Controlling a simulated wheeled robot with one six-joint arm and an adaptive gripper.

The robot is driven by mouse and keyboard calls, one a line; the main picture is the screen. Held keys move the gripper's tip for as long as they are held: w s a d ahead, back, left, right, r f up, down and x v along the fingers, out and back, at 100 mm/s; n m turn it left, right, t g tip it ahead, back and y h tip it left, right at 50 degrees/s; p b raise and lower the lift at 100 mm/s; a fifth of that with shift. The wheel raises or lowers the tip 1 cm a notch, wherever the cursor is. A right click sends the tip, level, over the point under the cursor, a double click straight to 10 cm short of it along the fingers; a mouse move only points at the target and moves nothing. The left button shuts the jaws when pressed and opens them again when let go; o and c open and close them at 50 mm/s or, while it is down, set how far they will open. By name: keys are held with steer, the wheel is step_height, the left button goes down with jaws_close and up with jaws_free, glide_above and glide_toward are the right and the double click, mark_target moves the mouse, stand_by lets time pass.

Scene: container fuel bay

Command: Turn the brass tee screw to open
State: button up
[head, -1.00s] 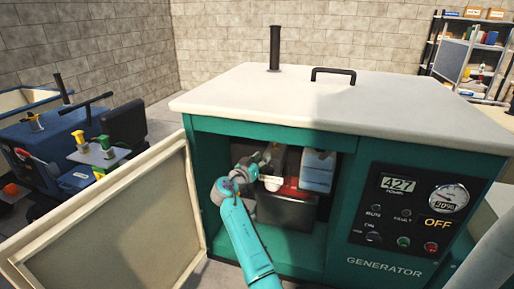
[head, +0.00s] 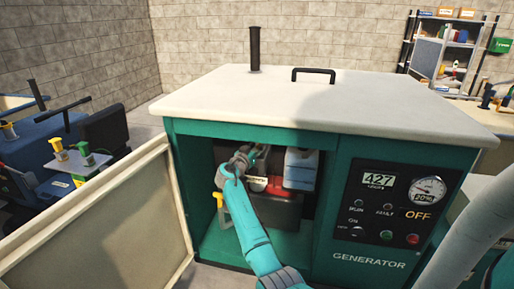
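The teal generator (head: 345,250) stands ahead with its front bay open. My gripper (head: 258,158) reaches into the upper part of the bay, above a white round part (head: 257,184). Its fingers are small and dark here, so I cannot tell whether they are open or touching anything. A yellow handle-like part (head: 219,199) shows at the lower left of the bay, left of my arm. I cannot tell whether it is the brass tee screw. No other tee screw is clear; one may be hidden behind my gripper.
The bay's open door panel (head: 105,235) stands at the left. A pale blue container (head: 300,168) and a dark box (head: 275,212) with a red top are in the bay. The control panel (head: 385,215) reads OFF. A blue machine (head: 45,150) stands farther left.

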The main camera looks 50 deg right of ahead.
steer(key=shift+d, duration=0.2)
jaws_close()
steer(key=shift+s+n+t, duration=0.15)
steer(key=shift+n+t, duration=0.15)
steer(key=shift+t, duration=0.2)
steer(key=shift+n+t, duration=0.4)
steer(key=shift+t, duration=0.2)
jaws_free()
